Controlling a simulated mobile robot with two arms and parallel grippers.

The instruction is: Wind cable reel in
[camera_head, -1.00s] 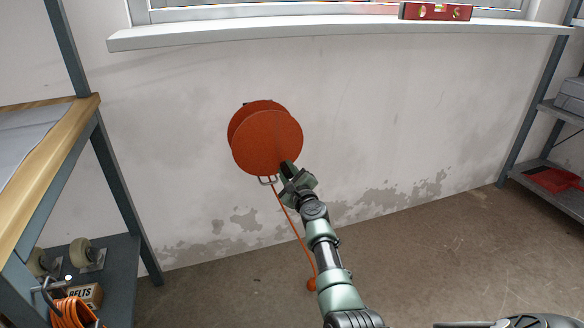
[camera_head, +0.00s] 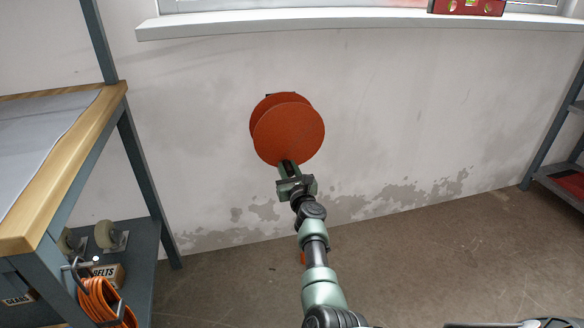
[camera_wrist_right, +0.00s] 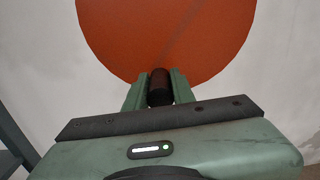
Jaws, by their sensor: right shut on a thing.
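The cable reel (camera_head: 289,133) is an orange-red drum with two round discs, mounted on the wall below the window sill. My right gripper (camera_head: 288,166) is at the bottom of its front disc, shut on a dark cylindrical handle. The right wrist view shows the handle (camera_wrist_right: 160,86) between the two green fingers, with the orange disc (camera_wrist_right: 165,30) behind it. A small orange piece (camera_head: 302,258), perhaps the cable's end, shows beside my right arm. The rest of the hanging cable and its guide are hidden behind the arm. My left gripper is out of view.
A workbench (camera_head: 112,95) with a wooden edge stands at left. A shelf rack (camera_head: 555,180) stands at right. The floor (camera_head: 430,260) between is clear.

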